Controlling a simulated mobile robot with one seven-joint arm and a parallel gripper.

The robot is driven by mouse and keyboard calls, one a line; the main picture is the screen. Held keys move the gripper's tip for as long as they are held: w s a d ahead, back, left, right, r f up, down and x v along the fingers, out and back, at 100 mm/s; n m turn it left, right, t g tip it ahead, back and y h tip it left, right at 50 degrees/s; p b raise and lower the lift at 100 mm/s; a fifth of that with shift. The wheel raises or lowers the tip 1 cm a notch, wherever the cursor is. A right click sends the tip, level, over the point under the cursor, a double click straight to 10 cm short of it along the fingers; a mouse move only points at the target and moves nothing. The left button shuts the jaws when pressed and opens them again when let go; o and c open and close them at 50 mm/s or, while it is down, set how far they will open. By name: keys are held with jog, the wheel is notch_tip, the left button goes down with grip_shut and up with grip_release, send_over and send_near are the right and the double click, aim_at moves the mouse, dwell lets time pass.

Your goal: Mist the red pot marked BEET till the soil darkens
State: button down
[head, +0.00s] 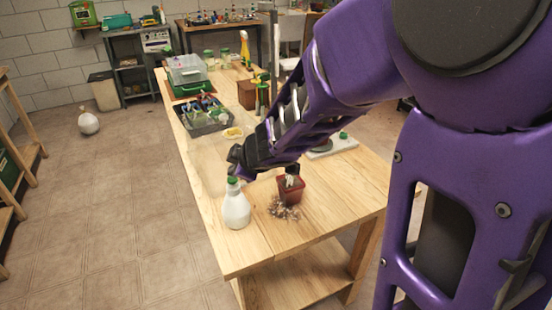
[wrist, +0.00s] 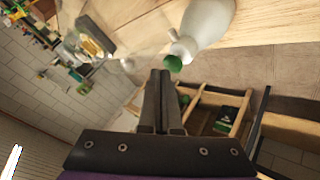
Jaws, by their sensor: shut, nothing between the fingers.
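A white bottle (head: 236,210) with a green cap stands upright near the front left edge of the table. It also shows in the wrist view (wrist: 208,22), its green cap (wrist: 174,63) just beyond my fingertips. A small red pot (head: 291,192) with a white tag stands to the right of the bottle. Any writing is too small to read, and I cannot make out its soil. My gripper (wrist: 160,76) is shut and empty, its fingers together. In the head view my gripper (head: 236,158) is above and behind the bottle, seemingly apart from it.
Loose debris (head: 283,208) lies in front of the pot.

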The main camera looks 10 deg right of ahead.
aim_at(236, 181)
jog(key=shift+f, duration=0.1)
dwell(0.3)
jog(key=shift+f+b, duration=0.4)
jog(key=shift+r, duration=0.15)
jog(key=shift+r+p, duration=0.3)
jog(key=shift+p, duration=0.3)
notch_tip(236, 181, up, 6)
jog(key=p, duration=0.6)
dwell(0.6)
